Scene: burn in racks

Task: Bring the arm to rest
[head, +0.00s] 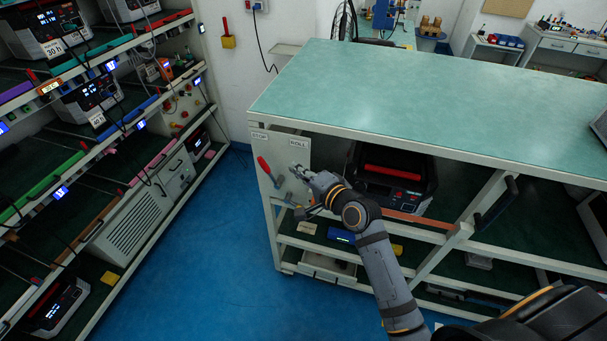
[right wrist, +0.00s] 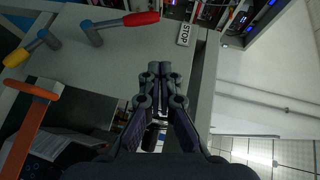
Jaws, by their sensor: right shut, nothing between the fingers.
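My right arm reaches up from the bottom of the head view. Its gripper (head: 297,169) is in front of the end panel of the green-topped bench (head: 430,95). In the right wrist view the two fingers of the right gripper (right wrist: 160,72) are together with nothing between them. The panel's red-handled lever (head: 264,167) is left of the gripper; it also shows in the right wrist view (right wrist: 140,19), beyond the fingertips and apart from them. A yellow-handled lever (right wrist: 17,57) shows at the left of the wrist view. My left gripper is not in view.
STOP (head: 259,136) and ROLL (head: 299,143) labels mark the panel. A black device with a red handle (head: 393,172) sits in the bench beside my arm. A loaded rack (head: 130,235) stands at left. Blue floor (head: 215,265) lies clear between rack and bench.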

